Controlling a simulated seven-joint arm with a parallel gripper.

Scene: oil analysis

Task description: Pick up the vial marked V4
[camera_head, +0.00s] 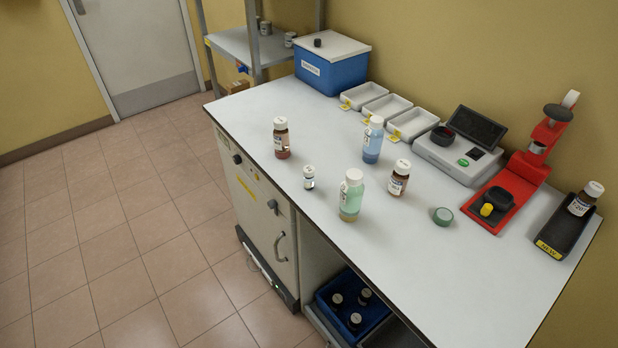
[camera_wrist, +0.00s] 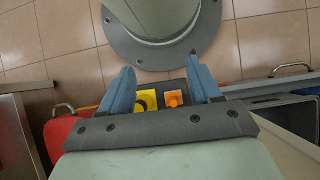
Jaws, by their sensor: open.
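Several capped bottles and vials stand upright on the white bench in the head view; no V4 mark is readable. One more brown vial (camera_head: 583,200) lies tilted in a black holder at the far right. My gripper (camera_wrist: 160,68) shows only in the wrist view, its two blue fingers apart with nothing between them, away from the vials.
On the bench (camera_head: 453,264) are a blue box (camera_head: 331,72), several white trays (camera_head: 387,107), a grey instrument (camera_head: 450,158), a red stand (camera_head: 510,195) and a green lid (camera_head: 443,216). The front right bench is clear.

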